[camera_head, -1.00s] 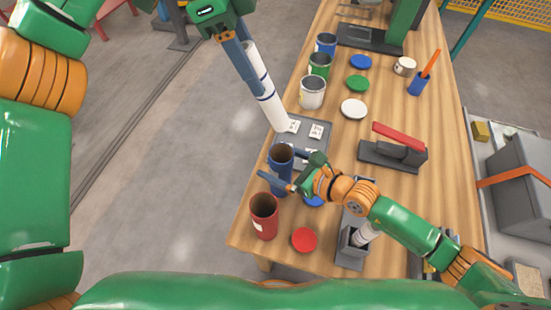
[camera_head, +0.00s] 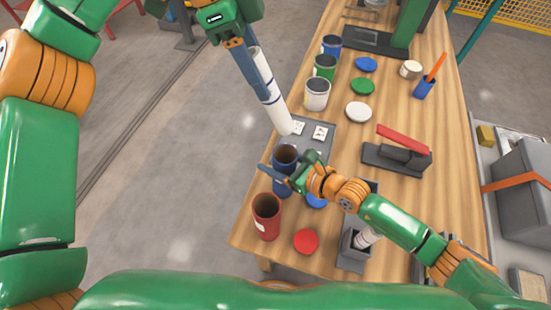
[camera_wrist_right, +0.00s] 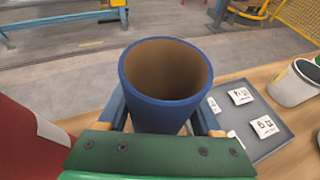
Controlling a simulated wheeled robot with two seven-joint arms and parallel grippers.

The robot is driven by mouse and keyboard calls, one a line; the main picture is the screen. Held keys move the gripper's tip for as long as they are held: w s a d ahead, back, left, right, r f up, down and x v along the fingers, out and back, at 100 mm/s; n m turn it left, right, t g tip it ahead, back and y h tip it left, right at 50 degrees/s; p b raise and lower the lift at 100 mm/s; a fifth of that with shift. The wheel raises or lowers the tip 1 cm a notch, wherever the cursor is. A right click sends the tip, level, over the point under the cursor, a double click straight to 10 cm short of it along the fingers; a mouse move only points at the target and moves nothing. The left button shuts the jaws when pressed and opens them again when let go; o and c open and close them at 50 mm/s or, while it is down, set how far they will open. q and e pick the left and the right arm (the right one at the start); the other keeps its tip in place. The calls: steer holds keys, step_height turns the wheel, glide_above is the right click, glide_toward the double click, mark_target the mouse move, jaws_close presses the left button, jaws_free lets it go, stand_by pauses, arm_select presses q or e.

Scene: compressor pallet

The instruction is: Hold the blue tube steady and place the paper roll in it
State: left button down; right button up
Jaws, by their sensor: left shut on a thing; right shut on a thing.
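The blue tube (camera_head: 284,184) stands upright near the left edge of the wooden table, its open top facing up. My right gripper (camera_head: 285,177) is shut around it; in the right wrist view the blue tube (camera_wrist_right: 165,85) sits between the two fingers, its brown inside empty. The paper roll (camera_head: 275,105), white with dark bands, is held by my left gripper (camera_head: 252,72), which is shut on it. The roll is tilted, its lower end above and behind the blue tube, apart from it.
A red tube (camera_head: 266,217) stands close in front of the blue tube. A grey tray (camera_head: 318,146) with white cards lies behind it. A red-handled tool (camera_head: 400,150) stands at the right.

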arm_select(q)
step_height(320, 180, down, 10)
steer(key=shift+c, duration=1.9)
jaws_free()
steer(key=shift+f, duration=0.1)
steer(key=v, duration=1.2)
arm_select(e)
steer(key=o, duration=1.4)
